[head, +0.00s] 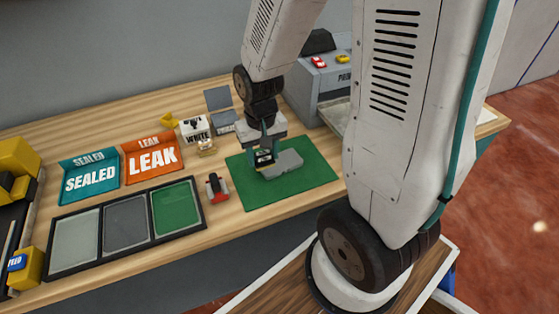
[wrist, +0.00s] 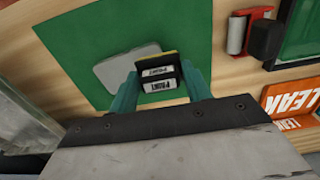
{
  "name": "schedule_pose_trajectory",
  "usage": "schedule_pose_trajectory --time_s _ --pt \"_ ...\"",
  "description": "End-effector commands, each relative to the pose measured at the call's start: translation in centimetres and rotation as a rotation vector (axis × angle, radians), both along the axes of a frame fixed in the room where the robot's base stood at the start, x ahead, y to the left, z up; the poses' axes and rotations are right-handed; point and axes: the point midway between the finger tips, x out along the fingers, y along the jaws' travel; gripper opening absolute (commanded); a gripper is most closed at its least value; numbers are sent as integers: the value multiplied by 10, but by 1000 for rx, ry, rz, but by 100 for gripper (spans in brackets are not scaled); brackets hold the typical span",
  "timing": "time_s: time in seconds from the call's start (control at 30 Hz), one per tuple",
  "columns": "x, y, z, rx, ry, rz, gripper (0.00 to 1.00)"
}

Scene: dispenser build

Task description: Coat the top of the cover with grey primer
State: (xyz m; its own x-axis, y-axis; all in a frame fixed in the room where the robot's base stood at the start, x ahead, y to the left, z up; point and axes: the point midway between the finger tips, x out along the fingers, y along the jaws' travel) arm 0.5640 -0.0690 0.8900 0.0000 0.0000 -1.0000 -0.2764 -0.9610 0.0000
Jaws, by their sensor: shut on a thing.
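The cover (head: 287,161) is a flat, plain light grey plate lying on a green mat (head: 317,178). It also shows in the wrist view (wrist: 115,70), partly hidden by what I hold. My gripper (head: 264,150) has its teal fingers shut on a black block (head: 264,159) with white labels and a yellow edge. In the wrist view my gripper (wrist: 160,87) holds this labelled block (wrist: 157,72) between the fingertips, over the cover's near edge. I cannot tell whether the block touches the cover. A black-framed tray (head: 103,258) at left has light grey, dark grey and green panels.
A red and grey roller-like tool (head: 217,187) lies between tray and mat. Orange LEAK (head: 152,160) and teal SEALED (head: 90,177) bins stand behind the tray. A WHITE-labelled box (head: 195,127) is behind the mat. A grey machine (head: 320,82) stands at the back right.

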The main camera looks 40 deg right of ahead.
Motion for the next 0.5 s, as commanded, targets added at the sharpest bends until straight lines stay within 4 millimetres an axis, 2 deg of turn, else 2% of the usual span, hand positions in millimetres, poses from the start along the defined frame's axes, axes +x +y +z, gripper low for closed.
schedule_pose_trajectory --time_s 0.37,0.47,0.5 --pt "-2 0 -6 2 17 0 28" --pt "12 -2 -9 2 18 0 28" --pt "24 -3 -9 2 14 0 28"
